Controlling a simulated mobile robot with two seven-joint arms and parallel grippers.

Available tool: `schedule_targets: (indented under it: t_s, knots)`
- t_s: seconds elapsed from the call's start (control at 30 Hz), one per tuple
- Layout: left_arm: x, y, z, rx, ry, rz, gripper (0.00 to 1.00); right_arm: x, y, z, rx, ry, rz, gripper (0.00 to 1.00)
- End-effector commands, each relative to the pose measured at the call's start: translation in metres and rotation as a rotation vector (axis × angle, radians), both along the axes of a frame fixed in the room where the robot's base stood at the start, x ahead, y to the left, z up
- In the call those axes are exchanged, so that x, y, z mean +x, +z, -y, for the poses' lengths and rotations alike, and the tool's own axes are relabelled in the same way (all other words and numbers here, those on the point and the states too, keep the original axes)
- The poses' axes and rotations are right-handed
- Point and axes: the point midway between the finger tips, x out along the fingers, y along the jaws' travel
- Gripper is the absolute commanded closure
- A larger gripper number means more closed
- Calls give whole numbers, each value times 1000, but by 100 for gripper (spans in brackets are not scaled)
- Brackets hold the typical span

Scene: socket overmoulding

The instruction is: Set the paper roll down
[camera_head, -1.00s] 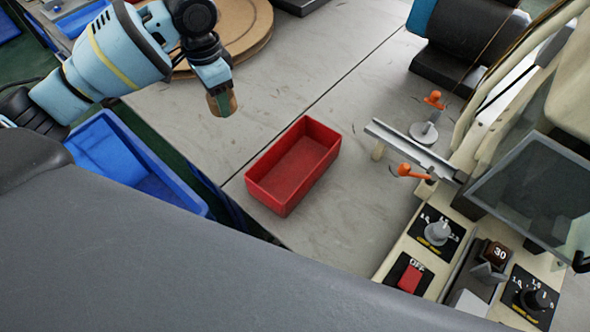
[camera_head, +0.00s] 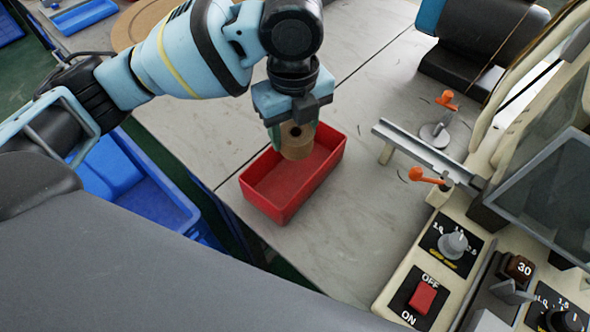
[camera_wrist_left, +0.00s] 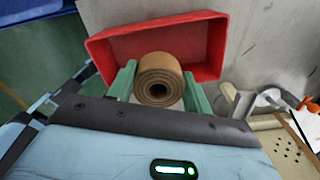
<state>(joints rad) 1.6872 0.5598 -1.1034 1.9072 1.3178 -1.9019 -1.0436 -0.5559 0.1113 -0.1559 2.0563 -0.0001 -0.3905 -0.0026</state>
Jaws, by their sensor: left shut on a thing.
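The brown paper roll (camera_head: 298,146) is held between the fingers of my left gripper (camera_head: 290,135). In the left wrist view the roll (camera_wrist_left: 158,80) sits between two green fingers, its hollow core facing the camera. The gripper is shut on it, over the far part of the red bin (camera_head: 277,212). The red bin (camera_wrist_left: 218,48) lies behind the roll in the left wrist view. The bin looks empty where its floor shows; the roll hides part of it. I cannot tell the exact height of the roll over the bin. My right gripper is not in view.
A machine with a metal rail (camera_head: 415,148), orange-handled levers (camera_head: 425,176) and a control panel (camera_head: 440,270) stands on the right. A blue crate (camera_head: 150,185) is at the left, below the table. The grey table (camera_head: 350,230) is clear between bin and machine.

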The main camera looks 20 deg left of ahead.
Motion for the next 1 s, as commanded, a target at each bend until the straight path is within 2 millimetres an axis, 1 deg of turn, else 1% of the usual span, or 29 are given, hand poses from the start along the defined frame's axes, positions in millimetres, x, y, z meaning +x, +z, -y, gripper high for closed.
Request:
schedule_targets:
  t_s: [0.2,0.3,0.57,0.67,0.83,0.9,1.0]
  knots:
    - [-1,-32,-1,2,4,-5,73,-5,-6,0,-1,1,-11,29]
    - [0,-45,-1,1,4,-3,73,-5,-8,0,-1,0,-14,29]
    - [0,-52,-1,1,4,-2,73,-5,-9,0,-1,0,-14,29]
    - [0,-64,-1,2,4,-4,73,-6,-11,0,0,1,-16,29]
    - [0,-91,-1,3,4,-3,73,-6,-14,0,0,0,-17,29]
    - [0,-97,-1,1,4,-2,73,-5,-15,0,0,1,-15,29]
    - [0,-98,-1,0,4,0,73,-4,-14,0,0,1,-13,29]
